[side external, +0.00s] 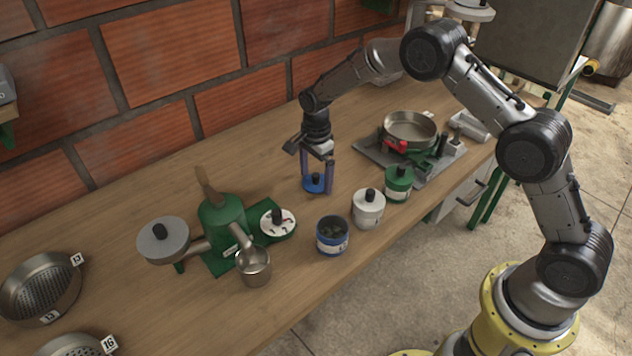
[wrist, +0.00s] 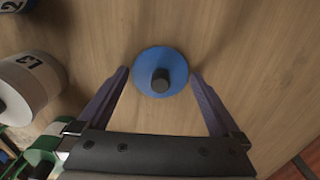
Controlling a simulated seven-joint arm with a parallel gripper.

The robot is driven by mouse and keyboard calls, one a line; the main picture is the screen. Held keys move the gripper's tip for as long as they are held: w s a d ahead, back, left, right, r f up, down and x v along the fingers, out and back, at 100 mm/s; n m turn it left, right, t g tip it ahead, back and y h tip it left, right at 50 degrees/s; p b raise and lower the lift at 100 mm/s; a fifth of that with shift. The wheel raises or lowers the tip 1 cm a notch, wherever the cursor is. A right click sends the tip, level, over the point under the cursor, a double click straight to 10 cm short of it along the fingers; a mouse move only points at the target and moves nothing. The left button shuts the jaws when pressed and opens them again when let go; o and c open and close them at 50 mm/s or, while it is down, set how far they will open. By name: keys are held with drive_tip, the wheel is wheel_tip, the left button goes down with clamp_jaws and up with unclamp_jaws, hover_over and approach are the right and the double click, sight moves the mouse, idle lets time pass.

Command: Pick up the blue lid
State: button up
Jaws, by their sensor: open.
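The blue lid (side external: 314,186) is a round disc with a black knob, lying on the wooden table. In the wrist view the blue lid (wrist: 161,66) lies flat just ahead of and between my fingertips. My gripper (side external: 316,176) points down over it with its fingers on either side of the knob. In the wrist view my gripper (wrist: 160,78) is open, and nothing is held. Whether the fingertips touch the lid's edge is unclear. An open blue container (side external: 332,236) with dark contents stands nearer the table's front edge.
A white lidded container (side external: 368,207) and a green lidded container (side external: 399,183) stand to the right. A metal pan (side external: 409,130) sits on a grey base behind them. A green machine (side external: 222,222) with a metal cup (side external: 254,265) stands to the left. The wood around the lid is clear.

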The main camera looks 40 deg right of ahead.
drive_tip(key=c, duration=1.1)
drive_tip(key=shift+o, duration=0.2)
drive_tip(key=shift+r, duration=0.15)
